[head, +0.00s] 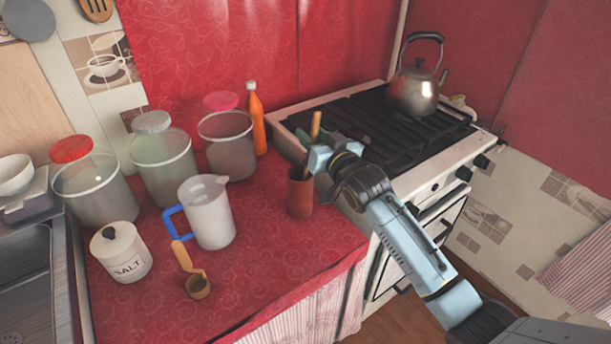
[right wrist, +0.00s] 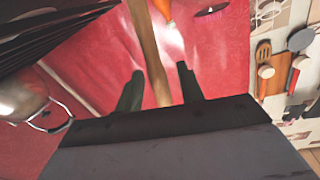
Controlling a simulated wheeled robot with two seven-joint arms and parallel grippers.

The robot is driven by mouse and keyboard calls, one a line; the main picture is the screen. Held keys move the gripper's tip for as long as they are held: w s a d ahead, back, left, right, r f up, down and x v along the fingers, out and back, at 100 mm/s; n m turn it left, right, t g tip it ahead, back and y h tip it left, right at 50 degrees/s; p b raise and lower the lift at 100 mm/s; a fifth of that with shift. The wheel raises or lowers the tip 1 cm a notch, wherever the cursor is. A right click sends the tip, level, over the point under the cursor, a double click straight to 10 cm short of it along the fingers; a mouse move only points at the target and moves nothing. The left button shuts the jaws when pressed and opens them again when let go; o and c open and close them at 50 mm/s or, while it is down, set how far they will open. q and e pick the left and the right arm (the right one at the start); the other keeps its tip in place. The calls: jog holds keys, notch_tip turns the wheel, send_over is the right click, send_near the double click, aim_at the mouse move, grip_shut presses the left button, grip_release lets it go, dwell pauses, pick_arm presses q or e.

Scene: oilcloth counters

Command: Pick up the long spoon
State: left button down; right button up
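A long wooden handle (head: 316,124), apparently the long spoon's, rises from a brown cup (head: 300,196) on the red counter beside the stove. The spoon's lower end is hidden. My right gripper (head: 309,147) is at the handle, above the cup. In the right wrist view the wooden handle (right wrist: 148,48) passes between the two dark fingers of my right gripper (right wrist: 159,88), with a gap visible on each side. The gripper is open around it. My left gripper is not in view.
Lidded containers (head: 163,160) and an orange bottle (head: 257,122) are behind. A kettle (head: 414,92) is on the stove (head: 375,128).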

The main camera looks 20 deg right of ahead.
jog(key=shift+w, duration=0.2)
grip_shut()
dwell(0.3)
